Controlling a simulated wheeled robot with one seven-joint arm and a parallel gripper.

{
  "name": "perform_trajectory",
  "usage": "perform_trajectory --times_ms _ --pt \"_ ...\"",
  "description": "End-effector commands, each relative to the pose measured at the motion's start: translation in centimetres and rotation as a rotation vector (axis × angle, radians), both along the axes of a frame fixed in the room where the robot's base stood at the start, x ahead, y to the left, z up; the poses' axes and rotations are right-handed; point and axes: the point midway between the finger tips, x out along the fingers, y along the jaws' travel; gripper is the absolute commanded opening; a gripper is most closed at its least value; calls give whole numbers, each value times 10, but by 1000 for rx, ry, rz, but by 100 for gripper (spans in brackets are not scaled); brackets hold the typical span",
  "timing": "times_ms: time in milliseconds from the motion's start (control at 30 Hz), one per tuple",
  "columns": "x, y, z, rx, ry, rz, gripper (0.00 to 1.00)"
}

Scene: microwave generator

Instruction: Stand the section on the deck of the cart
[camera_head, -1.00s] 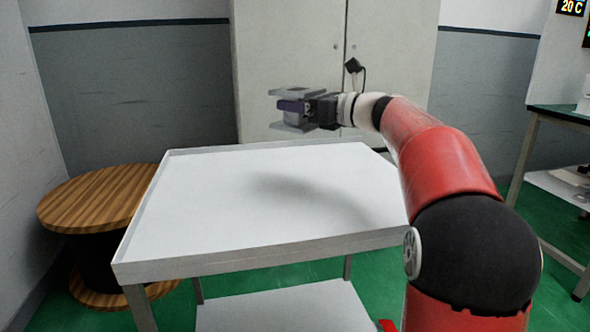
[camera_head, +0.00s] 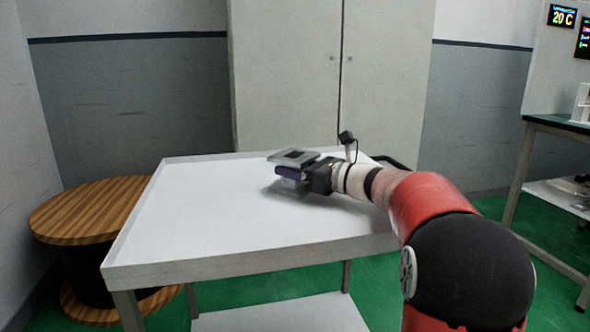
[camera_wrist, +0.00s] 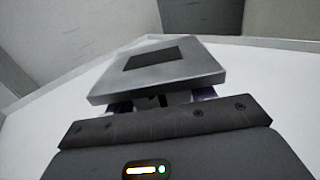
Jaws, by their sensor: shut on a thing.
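The section (camera_head: 294,156) is a grey metal piece with a square flange on top and a dark rectangular opening in it. My gripper (camera_head: 291,173) is shut on it below the flange. In the wrist view the flange (camera_wrist: 158,68) lies ahead of my gripper, and the fingers are mostly hidden under it. The cart's white deck (camera_head: 200,210) is beneath. The section is upright, low over the deck's right rear part. A shadow lies close below it. I cannot tell whether its lower end touches the deck.
The deck has a low raised rim and is otherwise bare. A wooden cable spool (camera_head: 90,212) stands left of the cart. A tall cabinet (camera_head: 290,80) is behind it. A dark-topped bench (camera_head: 560,125) stands at the right.

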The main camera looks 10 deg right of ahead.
Motion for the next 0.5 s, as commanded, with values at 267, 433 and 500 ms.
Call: perform_trajectory --times_ms 267,433,500 --pt "0 0 0 -1 2 0 76" --pt "0 0 0 -1 2 0 76" --pt "0 -1 0 -1 2 0 76"
